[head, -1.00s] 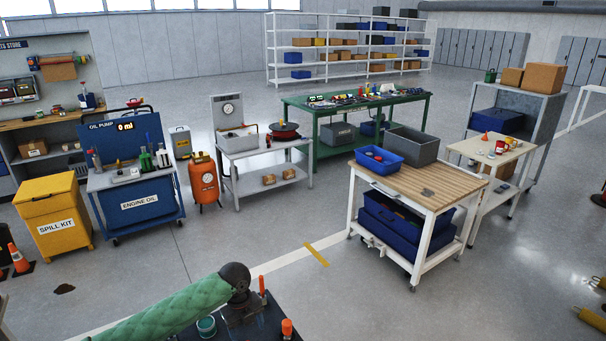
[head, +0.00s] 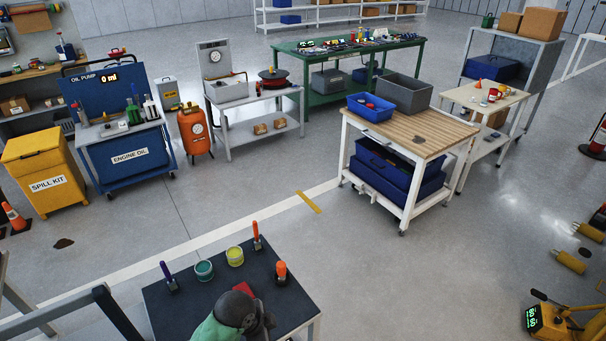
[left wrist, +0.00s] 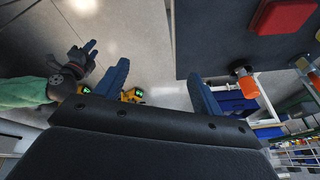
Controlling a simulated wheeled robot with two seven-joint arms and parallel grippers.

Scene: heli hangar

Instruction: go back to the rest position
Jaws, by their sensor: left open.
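My left gripper (left wrist: 162,88) shows in the left wrist view with its two blue-grey fingers spread apart and nothing between them. Floor lies beyond the fingers, with the dark table (left wrist: 215,35) to the right. In the head view a dark rounded joint and green sleeve of my arm stand over the near edge of that table (head: 180,318); the fingers are hidden there. My right gripper (left wrist: 86,50), dark, shows at the left of the left wrist view beside a green sleeve. It is too small to tell whether it is open.
On the dark table are a teal pot (head: 204,270), a yellow pot (head: 235,257), a red item (head: 244,289) and orange- and purple-handled tools. A wood-topped cart (head: 425,133) stands beyond, right. A yellow device (head: 548,322) is at lower right. Open floor (head: 440,270) lies between.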

